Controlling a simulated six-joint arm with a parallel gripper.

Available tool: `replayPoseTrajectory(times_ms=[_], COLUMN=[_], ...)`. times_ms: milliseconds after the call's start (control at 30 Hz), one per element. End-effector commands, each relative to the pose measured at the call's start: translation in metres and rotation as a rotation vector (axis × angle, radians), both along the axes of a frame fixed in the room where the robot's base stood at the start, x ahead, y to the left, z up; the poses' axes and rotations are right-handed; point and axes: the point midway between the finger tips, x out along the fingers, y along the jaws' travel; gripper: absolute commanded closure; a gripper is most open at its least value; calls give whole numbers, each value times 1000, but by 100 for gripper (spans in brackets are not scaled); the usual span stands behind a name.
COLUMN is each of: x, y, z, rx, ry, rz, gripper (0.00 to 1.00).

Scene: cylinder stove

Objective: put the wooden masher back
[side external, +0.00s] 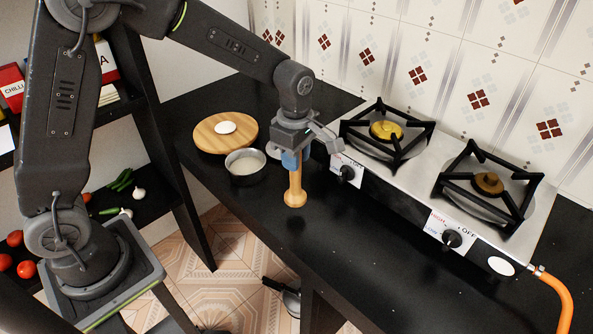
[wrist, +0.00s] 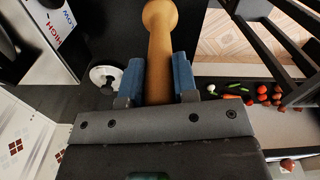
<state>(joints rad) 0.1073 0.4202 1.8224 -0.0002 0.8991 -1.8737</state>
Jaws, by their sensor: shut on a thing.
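The wooden masher (side external: 295,190) is light brown with a round knob at its lower end. My gripper (side external: 291,160) is shut on it and holds it upright above the black counter. A small dark shadow lies on the counter below the knob, so the masher looks raised off the surface. In the wrist view the masher (wrist: 160,50) runs between the blue fingers of my gripper (wrist: 158,82), with the knob at the top of the picture. The masher's upper end is hidden by the gripper.
The two-burner stove (side external: 408,190) is to the right. The front counter (side external: 390,272) is clear.

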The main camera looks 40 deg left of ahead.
Motion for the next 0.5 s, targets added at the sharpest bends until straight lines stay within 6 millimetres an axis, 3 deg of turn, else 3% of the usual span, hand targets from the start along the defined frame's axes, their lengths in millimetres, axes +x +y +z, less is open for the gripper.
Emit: replayPoseTrajectory(times_ms=[300, 500], x=[1, 1], y=[-2, -2], z=[-36, -42], rx=[1, 0], ry=[2, -1], rz=[1, 0], gripper=[96, 96])
